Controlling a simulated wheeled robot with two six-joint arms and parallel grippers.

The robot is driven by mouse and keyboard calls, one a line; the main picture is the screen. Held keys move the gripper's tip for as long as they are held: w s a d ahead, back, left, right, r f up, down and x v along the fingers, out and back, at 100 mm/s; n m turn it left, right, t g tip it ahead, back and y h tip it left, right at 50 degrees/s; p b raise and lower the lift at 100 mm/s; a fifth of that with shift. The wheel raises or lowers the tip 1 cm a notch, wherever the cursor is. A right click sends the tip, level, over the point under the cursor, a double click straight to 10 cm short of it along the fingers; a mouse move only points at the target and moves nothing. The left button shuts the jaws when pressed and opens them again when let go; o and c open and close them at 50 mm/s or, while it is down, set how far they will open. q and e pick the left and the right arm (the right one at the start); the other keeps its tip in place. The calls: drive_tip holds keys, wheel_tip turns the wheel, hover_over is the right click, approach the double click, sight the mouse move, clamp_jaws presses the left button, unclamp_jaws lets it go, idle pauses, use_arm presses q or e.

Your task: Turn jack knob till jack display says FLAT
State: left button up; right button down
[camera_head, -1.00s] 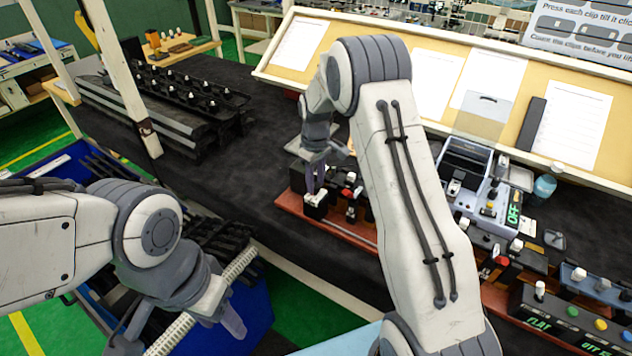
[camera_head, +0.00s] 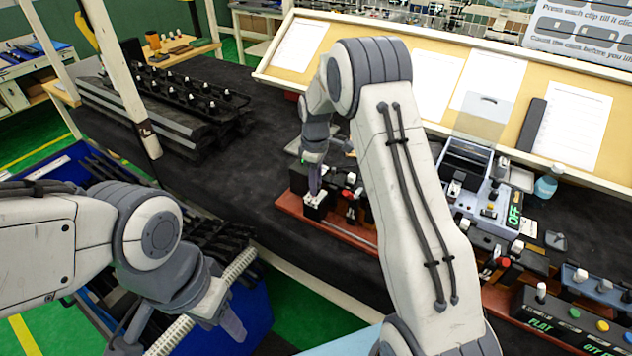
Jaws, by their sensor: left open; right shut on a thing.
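My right gripper (camera_head: 315,183) is shut on the small pale knob on top of a black block (camera_head: 317,210). The block stands at the left end of a red-brown base (camera_head: 348,232). The fingers and my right arm hide most of the knob and part of the base. A green-lettered display reading FLAT (camera_head: 540,326) is on the black panel at the lower right. I cannot tell for certain that it is the jack display. My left gripper (camera_head: 228,322) is open and empty above the blue bin; only part of its fingers shows.
A blue bin (camera_head: 262,310) with dark strips stands at the lower left. A grey device (camera_head: 478,180) with a display reading OFF stands right of my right arm. Black clip rails (camera_head: 170,100) lie at the back left.

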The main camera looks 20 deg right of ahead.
drive_tip(key=shift+w+r, duration=0.15)
drive_tip(key=c, duration=0.6)
unclamp_jaws()
drive_tip(key=shift+o, duration=0.3)
wheel_tip(320, 180, up, 10)
drive_tip(key=b, duration=0.2)
drive_tip(key=shift+r+b, duration=0.2)
drive_tip(key=shift+b, duration=0.1)
